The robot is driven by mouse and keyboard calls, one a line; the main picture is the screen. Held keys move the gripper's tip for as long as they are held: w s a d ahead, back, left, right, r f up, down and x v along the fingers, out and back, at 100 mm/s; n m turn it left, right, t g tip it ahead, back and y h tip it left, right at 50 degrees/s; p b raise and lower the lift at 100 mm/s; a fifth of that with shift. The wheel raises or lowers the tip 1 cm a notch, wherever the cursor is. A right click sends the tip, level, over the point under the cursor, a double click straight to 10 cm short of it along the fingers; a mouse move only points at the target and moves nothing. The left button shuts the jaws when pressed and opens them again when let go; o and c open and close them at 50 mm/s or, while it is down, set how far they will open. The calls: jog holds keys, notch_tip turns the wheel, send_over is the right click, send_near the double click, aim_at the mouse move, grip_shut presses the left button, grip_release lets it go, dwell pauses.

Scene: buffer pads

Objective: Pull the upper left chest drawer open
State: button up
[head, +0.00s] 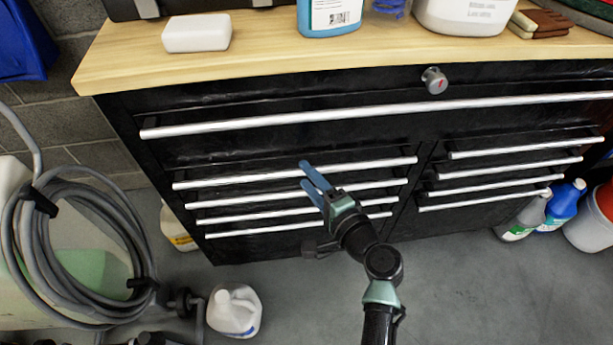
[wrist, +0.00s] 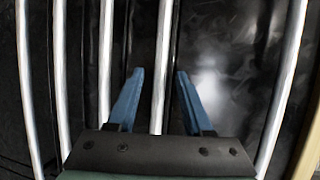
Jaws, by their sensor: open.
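The black chest's upper left drawer has a long silver bar handle (head: 240,179), the top one of the left column, below the full-width drawer. The drawer looks closed. My gripper (head: 303,172) is open in front of the left column, its blue fingers pointing at this handle. In the wrist view my gripper (wrist: 160,72) has the upper left drawer's handle (wrist: 162,45) running between its two spread fingers, about midway. The fingers look clear of the bar on both sides. I cannot tell how deep the bar lies between them.
The full-width drawer's handle (head: 370,112) runs above, with a key lock (head: 434,80) over it. Lower left handles sit close below; a right column of handles (head: 510,165) stands beside. A hose coil (head: 75,245) and a white jug (head: 234,311) are at left.

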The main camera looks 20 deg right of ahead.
jog(key=shift+w+a+f, duration=0.1)
jog(key=shift+w, duration=0.55)
grip_shut()
dwell(1.0)
